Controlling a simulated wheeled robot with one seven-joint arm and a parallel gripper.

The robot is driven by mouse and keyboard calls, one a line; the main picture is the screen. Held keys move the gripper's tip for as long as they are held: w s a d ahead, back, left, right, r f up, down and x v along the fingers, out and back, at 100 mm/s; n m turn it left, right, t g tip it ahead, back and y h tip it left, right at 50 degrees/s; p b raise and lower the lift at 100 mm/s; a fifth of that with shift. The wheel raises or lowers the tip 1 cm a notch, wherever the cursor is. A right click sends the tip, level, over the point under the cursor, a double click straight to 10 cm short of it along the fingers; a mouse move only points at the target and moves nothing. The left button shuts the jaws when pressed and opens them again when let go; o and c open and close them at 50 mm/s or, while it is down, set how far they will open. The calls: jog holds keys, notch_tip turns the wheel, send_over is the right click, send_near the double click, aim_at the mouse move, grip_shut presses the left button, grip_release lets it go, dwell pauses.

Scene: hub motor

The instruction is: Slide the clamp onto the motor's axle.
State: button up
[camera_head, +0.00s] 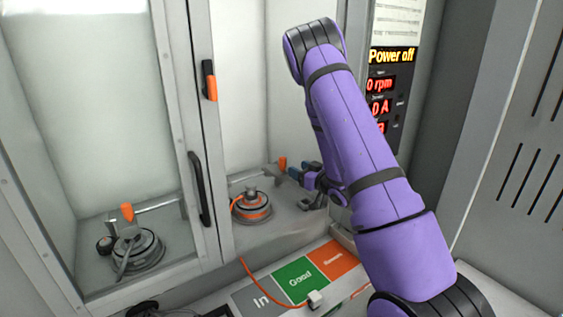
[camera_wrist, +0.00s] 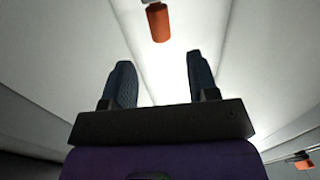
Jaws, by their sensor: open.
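The motor (camera_head: 251,206) is a grey disc with an orange ring and a short axle on top. It sits upright on the floor of the open right bay. An orange handle (camera_head: 282,162) stands on a rod behind it to the right, probably the clamp's, but I cannot make out the clamp's body. My gripper (camera_head: 296,174) is right of the motor, close to this handle. In the wrist view my gripper (camera_wrist: 160,65) is open with nothing between its dark blue fingers. An orange handle (camera_wrist: 157,22) shows beyond the fingertips, apart from them.
The left bay holds another motor (camera_head: 137,248) with an orange handle (camera_head: 127,212) behind a glass door with a black handle (camera_head: 200,188). In front lies a marked strip (camera_head: 300,281) with grey, green and orange fields. Cabinet walls enclose the bay.

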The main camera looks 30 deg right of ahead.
aim_at(279, 169)
jog(key=w, duration=0.3)
jog(key=w+a, duration=0.1)
jog(key=w, duration=0.3)
jog(key=w+a, duration=0.1)
jog(key=w, duration=0.2)
jog(key=shift+w+f, duration=0.15)
jog(key=shift+w, duration=0.05)
